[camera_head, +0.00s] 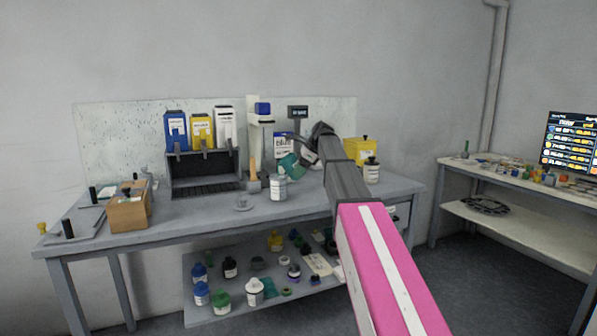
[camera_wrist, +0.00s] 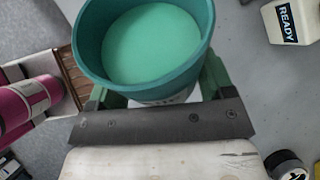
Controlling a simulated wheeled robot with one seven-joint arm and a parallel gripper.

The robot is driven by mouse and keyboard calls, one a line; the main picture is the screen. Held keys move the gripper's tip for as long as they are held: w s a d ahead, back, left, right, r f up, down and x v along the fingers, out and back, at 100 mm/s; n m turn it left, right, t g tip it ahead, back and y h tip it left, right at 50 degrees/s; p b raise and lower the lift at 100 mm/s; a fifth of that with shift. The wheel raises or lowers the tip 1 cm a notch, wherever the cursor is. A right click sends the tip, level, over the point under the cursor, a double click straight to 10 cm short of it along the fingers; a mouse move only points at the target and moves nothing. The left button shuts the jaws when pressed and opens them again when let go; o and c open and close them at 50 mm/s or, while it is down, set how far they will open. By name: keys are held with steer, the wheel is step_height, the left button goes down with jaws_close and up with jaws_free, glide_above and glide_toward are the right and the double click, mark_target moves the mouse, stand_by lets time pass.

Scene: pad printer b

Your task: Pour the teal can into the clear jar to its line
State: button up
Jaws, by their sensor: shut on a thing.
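The teal can (camera_head: 291,165) is held in my gripper (camera_head: 303,153), tilted to the left, above the back middle of the bench. In the wrist view the teal can (camera_wrist: 145,45) shows its open mouth with light green liquid inside. My gripper's green fingers (camera_wrist: 158,84) are shut on the can, one on each side. A pale jar with a label (camera_head: 279,188), which looks like the clear jar, stands upright on the bench just below and left of the can. Its line and its contents are too small to tell. I see no stream between can and jar.
The grey bench (camera_head: 330,203) also bears a dark rack (camera_head: 203,173) with blue, yellow and white containers above it, a wooden box (camera_head: 129,210), a yellow box (camera_head: 360,151) and a white dark-capped bottle (camera_head: 371,170).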

steer(key=shift+r, duration=0.1)
steer(key=shift+a+r+h, duration=0.2)
steer(key=shift+r+h, duration=0.2)
steer(key=shift+h, duration=0.3)
steer(key=shift+s+r+h, duration=0.1)
steer(key=shift+r+h, duration=0.25)
steer(key=shift+h, duration=0.45)
steer(key=shift+r+h, duration=0.35)
steer(key=shift+h, duration=0.15)
steer(key=shift+h, duration=0.3)
stand_by(1.0)
